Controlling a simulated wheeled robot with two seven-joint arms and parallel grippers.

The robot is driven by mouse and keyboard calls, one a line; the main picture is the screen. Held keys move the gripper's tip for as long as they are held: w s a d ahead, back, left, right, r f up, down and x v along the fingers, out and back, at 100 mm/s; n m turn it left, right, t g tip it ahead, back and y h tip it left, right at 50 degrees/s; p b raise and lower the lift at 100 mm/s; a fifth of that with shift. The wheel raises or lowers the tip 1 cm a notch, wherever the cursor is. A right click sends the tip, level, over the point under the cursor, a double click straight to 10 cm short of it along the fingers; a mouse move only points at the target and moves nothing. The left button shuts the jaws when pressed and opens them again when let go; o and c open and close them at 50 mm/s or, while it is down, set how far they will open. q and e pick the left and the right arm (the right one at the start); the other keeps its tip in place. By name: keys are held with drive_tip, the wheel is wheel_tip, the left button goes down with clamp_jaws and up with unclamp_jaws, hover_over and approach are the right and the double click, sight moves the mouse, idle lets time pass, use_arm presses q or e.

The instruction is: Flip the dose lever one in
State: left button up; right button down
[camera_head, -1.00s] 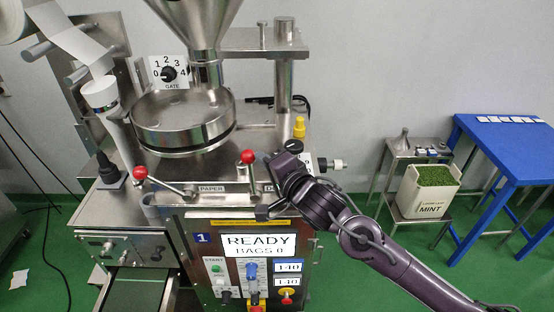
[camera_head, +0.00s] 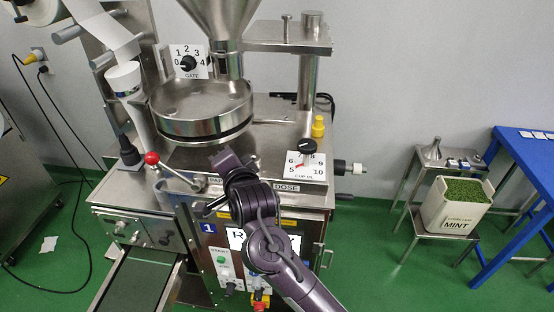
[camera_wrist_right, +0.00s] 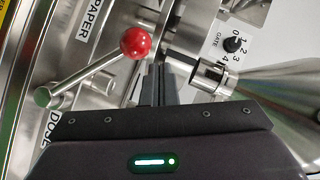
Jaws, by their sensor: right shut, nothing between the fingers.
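The dose lever's red ball knob (camera_wrist_right: 136,42) is at the end of a steel rod, which runs to a pivot beside the DOSE label in the right wrist view. In the head view my right gripper and forearm hide this lever. My right gripper is shut and empty; its fingers (camera_wrist_right: 163,78) are right beside the red knob in the wrist view. Whether they touch it I cannot tell. In the head view the right gripper (camera_head: 226,160) is over the machine's front top edge, below the round pan. My left gripper is not in view.
A second red-knobbed lever (camera_head: 152,158) stands to the left, by the paper side. The steel pan (camera_head: 203,115) and hopper are behind. The cup dial (camera_head: 307,146) and a yellow cap (camera_head: 318,126) are to the right.

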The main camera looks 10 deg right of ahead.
drive_tip(key=shift+w+a+f, duration=0.2)
drive_tip(key=shift+a+f, duration=0.35)
drive_tip(key=shift+a, duration=0.2)
drive_tip(key=shift+f, duration=0.1)
drive_tip(key=b+v, duration=0.2)
drive_tip(key=v, duration=0.6)
drive_tip(key=shift+w, duration=0.1)
